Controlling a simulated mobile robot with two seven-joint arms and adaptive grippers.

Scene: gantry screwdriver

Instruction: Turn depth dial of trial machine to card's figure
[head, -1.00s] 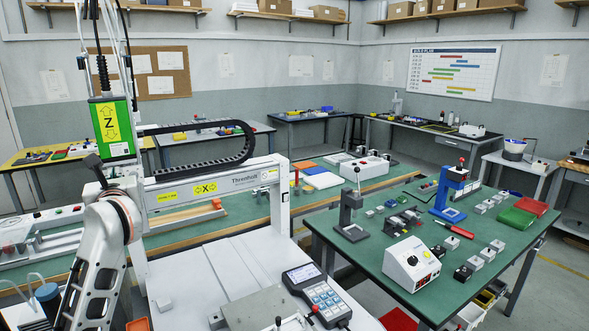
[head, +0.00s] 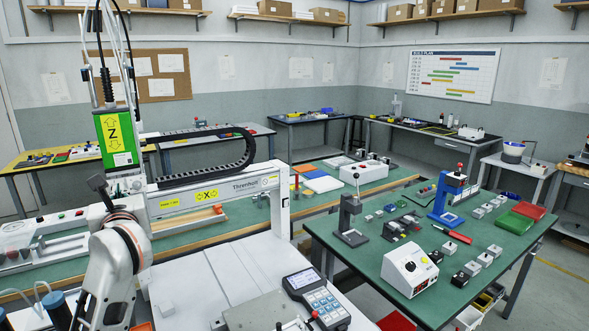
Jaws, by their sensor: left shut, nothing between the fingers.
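A gantry machine (head: 215,196) with a green Z head (head: 117,138) and a yellow X label stands at left over a pale bed. A white box with a black dial (head: 411,266) and a red control sits on the green table at right. I cannot tell which of these is the trial machine. No readable card or dial figure shows. My left gripper (head: 97,183) is small and dark, shut and empty, in front of the gantry's left end below the Z head. It is well away from the white box. Contact with the gantry cannot be told. My right gripper is out of view.
A keypad pendant (head: 315,297) lies at the front of the gantry bed. The green table (head: 345,262) also carries a grey press (head: 350,222), a blue press (head: 449,203), a red-handled tool (head: 453,234) and several small blocks. Open floor lies at right.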

